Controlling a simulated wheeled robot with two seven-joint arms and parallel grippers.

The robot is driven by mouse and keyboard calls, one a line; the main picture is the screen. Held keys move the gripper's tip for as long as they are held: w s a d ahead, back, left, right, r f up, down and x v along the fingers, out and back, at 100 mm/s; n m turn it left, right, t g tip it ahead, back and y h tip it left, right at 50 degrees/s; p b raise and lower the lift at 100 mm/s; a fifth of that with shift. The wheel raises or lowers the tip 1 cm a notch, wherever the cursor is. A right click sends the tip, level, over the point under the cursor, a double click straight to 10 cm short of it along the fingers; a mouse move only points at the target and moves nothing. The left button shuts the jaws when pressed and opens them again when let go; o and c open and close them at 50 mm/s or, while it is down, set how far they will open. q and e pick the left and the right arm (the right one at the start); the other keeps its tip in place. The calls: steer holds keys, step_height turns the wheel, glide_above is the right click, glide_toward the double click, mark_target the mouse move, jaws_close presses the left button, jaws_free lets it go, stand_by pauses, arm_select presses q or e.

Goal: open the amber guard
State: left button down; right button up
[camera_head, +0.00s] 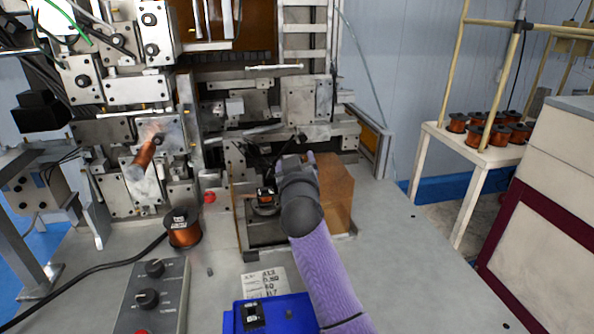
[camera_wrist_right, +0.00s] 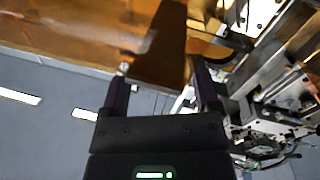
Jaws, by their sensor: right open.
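The amber guard (camera_head: 338,192) is a see-through orange-brown panel standing on the machine table, around the lower part of the winder. My right arm reaches over it from the bottom of the head view and covers part of it. My right gripper (camera_head: 305,160) is at the guard's upper part, with its fingers mostly hidden by my wrist. In the right wrist view the gripper (camera_wrist_right: 162,78) is open, with its two dark fingers apart and the amber sheet (camera_wrist_right: 80,38) beyond them. I cannot tell whether a finger touches the guard. My left gripper is not in view.
A copper spool (camera_head: 184,228) and a control box with knobs (camera_head: 152,296) stand on the table at left. A blue bin (camera_head: 290,312) is at the front. The winder frame (camera_head: 308,98) rises behind the guard. The table right of my arm is clear.

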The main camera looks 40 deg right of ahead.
steer(key=v, duration=0.7)
steer(key=shift+p, duration=0.35)
